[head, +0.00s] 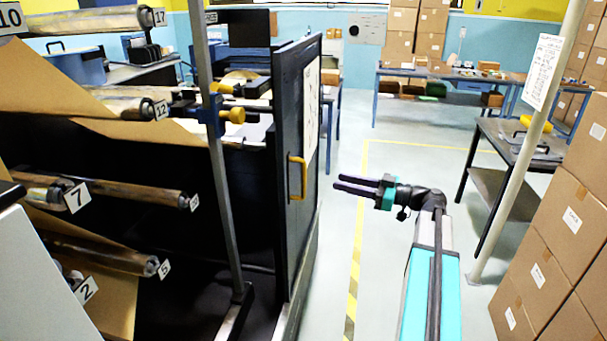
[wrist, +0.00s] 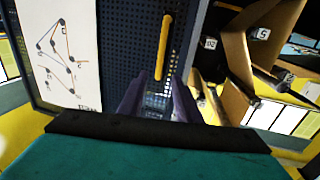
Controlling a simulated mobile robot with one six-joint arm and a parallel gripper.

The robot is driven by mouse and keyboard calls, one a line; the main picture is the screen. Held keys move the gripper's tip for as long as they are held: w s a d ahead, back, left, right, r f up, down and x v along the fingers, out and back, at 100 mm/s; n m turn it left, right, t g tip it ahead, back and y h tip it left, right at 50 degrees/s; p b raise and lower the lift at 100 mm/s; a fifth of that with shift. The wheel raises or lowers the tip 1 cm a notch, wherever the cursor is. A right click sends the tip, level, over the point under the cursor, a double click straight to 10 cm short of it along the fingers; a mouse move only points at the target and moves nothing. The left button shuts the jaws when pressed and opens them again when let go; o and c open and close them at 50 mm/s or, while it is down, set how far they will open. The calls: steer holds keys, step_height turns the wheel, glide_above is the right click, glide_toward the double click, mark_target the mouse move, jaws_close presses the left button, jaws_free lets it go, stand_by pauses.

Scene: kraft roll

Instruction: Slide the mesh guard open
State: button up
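The mesh guard (head: 285,120) is a tall dark panel in a black frame at the side of the roll machine in the head view. Its yellow handle (head: 297,178) stands on the face towards my arm. My gripper (head: 338,183) is to the right of the handle, apart from it, with its fingers pointing left towards the guard. In the wrist view, the mesh guard (wrist: 117,50) fills the middle. The yellow handle (wrist: 163,47) appears upright, ahead of the gap between my purple fingers (wrist: 158,105). The gripper is open and empty.
A paper with a diagram (wrist: 60,45) is on the guard. Stacked cartons (head: 560,240) and a pale pole (head: 520,150) stand right. The floor (head: 385,165) between is clear, with yellow-marked lines.

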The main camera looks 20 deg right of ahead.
steer(key=shift+w+a, duration=0.1)
steer(key=p, duration=0.4)
glide_above(303, 194)
steer(key=shift+w+d, duration=0.2)
steer(key=shift+w, duration=0.1)
steer(key=shift+c, duration=0.3)
jaws_close()
